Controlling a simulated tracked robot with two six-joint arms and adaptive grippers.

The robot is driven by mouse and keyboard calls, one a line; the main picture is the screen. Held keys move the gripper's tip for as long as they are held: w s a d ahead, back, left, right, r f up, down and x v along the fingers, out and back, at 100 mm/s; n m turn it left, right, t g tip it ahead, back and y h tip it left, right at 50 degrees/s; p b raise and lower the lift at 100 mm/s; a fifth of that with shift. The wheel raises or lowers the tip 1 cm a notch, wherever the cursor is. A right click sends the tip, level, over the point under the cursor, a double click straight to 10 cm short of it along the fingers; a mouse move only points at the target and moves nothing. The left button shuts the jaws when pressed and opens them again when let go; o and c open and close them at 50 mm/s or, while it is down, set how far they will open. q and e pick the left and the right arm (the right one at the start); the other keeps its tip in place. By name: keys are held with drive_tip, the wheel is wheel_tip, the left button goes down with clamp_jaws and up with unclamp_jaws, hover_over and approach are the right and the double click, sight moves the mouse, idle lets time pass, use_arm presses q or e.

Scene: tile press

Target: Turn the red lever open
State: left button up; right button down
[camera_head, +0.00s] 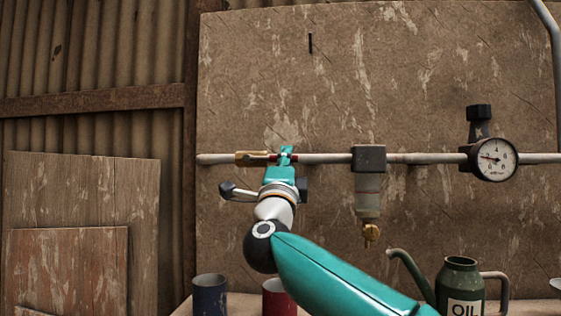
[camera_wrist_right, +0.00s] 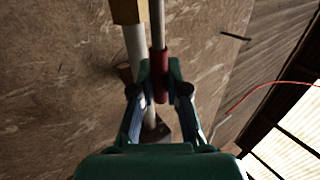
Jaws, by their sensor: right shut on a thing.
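The red lever (camera_wrist_right: 158,62) runs roughly parallel to the grey pipe (camera_wrist_right: 135,45) and close beside it. In the head view only a little of the lever (camera_head: 273,157) shows, just right of the brass valve body (camera_head: 249,157) on the pipe. My right gripper (camera_wrist_right: 160,76) is shut on the lever, with a teal finger on each side of it. In the head view the right gripper (camera_head: 287,155) sits in front of the pipe and hides part of the lever and pipe. My left gripper is in neither view.
Right along the pipe are a filter bowl (camera_head: 367,190) with a brass drain and a pressure gauge (camera_head: 494,159). Below stand a blue cup (camera_head: 209,293), a red cup (camera_head: 276,299) partly behind my arm, and a green oil can (camera_head: 460,285). A board (camera_head: 300,60) backs the pipe.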

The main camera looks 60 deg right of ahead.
drive_tip(key=c, duration=1.2)
unclamp_jaws()
drive_tip(key=shift+s+d, duration=0.2)
drive_tip(key=shift+s, duration=0.05)
drive_tip(key=shift+c, duration=0.2)
drive_tip(key=shift+o, duration=0.4)
drive_tip(key=shift+w+a, duration=0.1)
drive_tip(key=shift+a+f, duration=0.1)
drive_tip(key=v, duration=1.2)
